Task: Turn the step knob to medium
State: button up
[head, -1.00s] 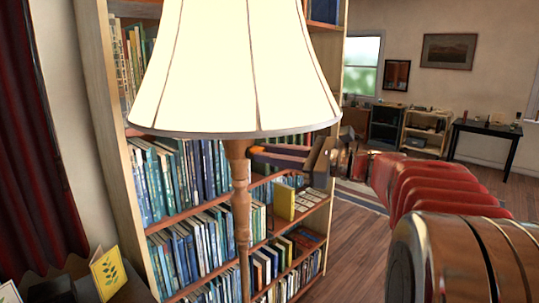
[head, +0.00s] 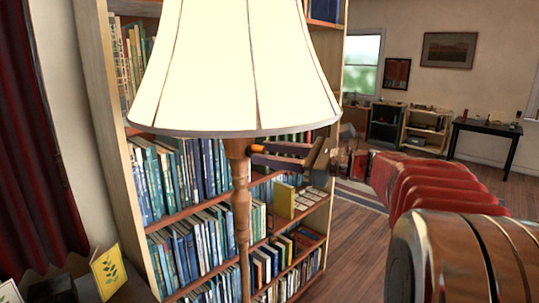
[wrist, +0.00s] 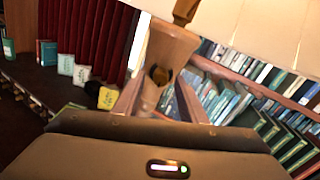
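A floor lamp with a cream shade (head: 235,70) and a turned wooden post (head: 241,210) stands in front of the bookcase. In the wrist view the step knob (wrist: 160,74) is a small dark, brassy round piece on the wooden post, just under the shade. In the head view a small orange piece at the post by my fingertips may be the knob. My gripper (head: 259,153) reaches in from the right, its fingers pointing at the post. In the wrist view my gripper (wrist: 160,88) is open, one finger on each side of the knob. I cannot tell whether they touch it.
A tall bookcase (head: 333,175) full of books stands close behind the lamp. A red curtain (head: 35,150) hangs at the left, above a surface with a yellow card (head: 108,272). Free wooden floor (head: 350,250) lies to the right.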

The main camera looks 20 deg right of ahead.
jog(key=shift+d+r, duration=0.1)
jog(key=v, duration=1.3)
jog(key=shift+s+d, duration=0.25)
jog(key=shift+s, duration=0.05)
dwell(0.4)
